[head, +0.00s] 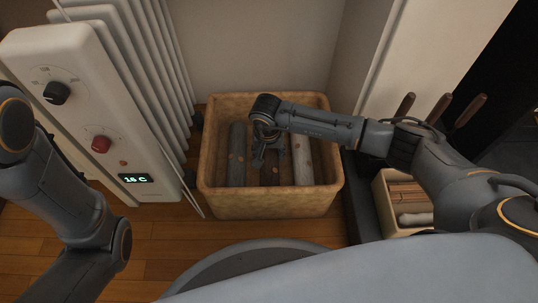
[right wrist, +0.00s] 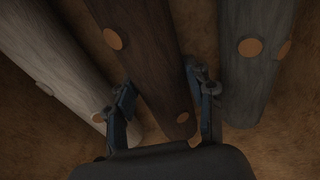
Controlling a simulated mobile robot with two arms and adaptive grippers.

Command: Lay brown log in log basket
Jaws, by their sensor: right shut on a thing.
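The log basket (head: 270,205) is a tan, open rectangular box on the floor. The brown log (head: 270,176) is dark and lies within its walls, between a grey log (head: 236,165) and a pale log (head: 303,162). My right gripper (head: 259,160) reaches down into the basket and partly hides the brown log. In the right wrist view, the brown log (right wrist: 146,60) runs between the two fingers of the gripper (right wrist: 165,95), which are shut on it. I cannot tell whether it touches the basket floor. My left arm shows at the left, but its gripper is out of view.
A white radiator (head: 90,115) with knobs and a display stands close to the basket's left. A smaller box (head: 388,205) with wood in it and several brown-handled tools (head: 441,108) are at the right. Wooden floor (head: 150,240) is bare in front.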

